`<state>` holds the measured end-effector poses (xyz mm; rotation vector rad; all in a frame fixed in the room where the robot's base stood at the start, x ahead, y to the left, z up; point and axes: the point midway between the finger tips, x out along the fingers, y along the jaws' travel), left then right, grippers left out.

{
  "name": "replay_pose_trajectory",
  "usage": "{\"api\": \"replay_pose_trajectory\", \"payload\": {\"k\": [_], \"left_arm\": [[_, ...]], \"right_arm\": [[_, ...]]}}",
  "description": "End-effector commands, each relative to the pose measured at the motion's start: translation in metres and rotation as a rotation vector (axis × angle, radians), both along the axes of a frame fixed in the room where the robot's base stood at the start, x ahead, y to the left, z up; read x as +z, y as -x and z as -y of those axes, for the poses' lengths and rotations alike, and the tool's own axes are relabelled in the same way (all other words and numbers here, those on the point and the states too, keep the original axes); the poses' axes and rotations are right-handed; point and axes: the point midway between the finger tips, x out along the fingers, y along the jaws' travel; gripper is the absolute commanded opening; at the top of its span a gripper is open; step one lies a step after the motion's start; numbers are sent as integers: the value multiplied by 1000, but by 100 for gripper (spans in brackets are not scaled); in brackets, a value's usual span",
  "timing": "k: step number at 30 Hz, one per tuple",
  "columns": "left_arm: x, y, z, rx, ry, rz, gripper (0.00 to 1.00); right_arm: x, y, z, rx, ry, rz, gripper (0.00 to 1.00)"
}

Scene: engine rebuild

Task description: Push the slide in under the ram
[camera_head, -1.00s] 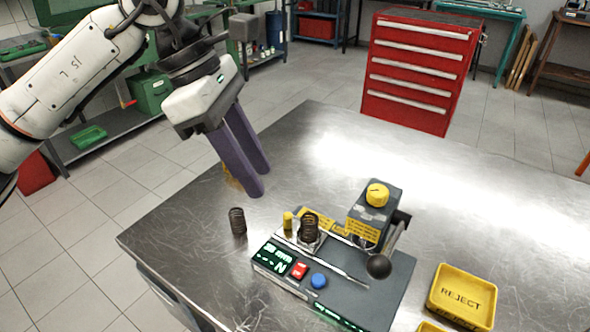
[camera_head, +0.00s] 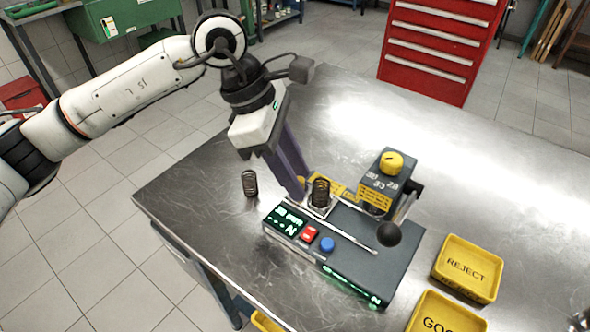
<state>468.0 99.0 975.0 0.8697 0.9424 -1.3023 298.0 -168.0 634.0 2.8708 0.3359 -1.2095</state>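The spring tester (camera_head: 345,250) is a dark grey base on the metal table. A dark coil spring (camera_head: 321,192) stands on its slide (camera_head: 318,211), a small light plate at the left of the tester. The slide sits outside, to the left of the ram head (camera_head: 381,182), which has a yellow knob on top. My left gripper (camera_head: 300,190) points down with its purple fingertips right beside the slide's outer end. My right gripper is not in view.
A second coil spring (camera_head: 249,183) stands on the table left of the fingers. A dark ball-ended lever (camera_head: 388,234) sticks out at the tester's right. Yellow REJECT (camera_head: 492,290) and GOOD (camera_head: 412,322) trays lie at the front right. The table behind the tester is clear.

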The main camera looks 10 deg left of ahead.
Motion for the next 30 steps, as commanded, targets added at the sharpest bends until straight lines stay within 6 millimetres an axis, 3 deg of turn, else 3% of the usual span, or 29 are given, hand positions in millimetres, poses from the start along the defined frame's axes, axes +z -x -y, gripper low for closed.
{"api": "replay_pose_trajectory", "payload": {"k": [4, 10, 17, 20, 30], "left_arm": [[0, 0, 0, 0, 0, 0, 32], [0, 0, 0, 0, 0, 0, 0], [0, 0, 1, -1, 0, 0, 0], [-1, 5, 13, -5, 2, 1, 0], [0, 32, 81, -5, 3, 3, 0]], "right_arm": [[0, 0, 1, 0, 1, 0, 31], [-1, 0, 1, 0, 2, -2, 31], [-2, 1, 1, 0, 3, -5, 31], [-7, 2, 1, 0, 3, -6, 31], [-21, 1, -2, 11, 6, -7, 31]]}}
